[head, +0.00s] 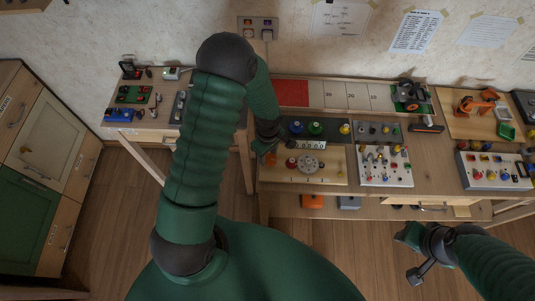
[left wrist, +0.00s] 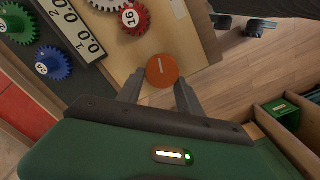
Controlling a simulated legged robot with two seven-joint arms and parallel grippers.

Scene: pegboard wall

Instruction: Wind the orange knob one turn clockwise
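The orange knob (left wrist: 161,70) is a round disc with a pale line mark, near the corner of a wooden board in the left wrist view. In the head view the knob (head: 271,160) is small and partly hidden beside my left gripper (head: 265,148). In the left wrist view my left gripper (left wrist: 159,92) is open, with one finger on each side of the knob's near edge. I cannot tell whether either finger touches it.
Red (left wrist: 135,18), white, green and blue gears and a number counter (left wrist: 72,27) sit beside the knob. The knob's wooden board (head: 330,178) lies at the bench's front edge. A panel of switches (head: 384,166) stands to its right. Open floor lies in front.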

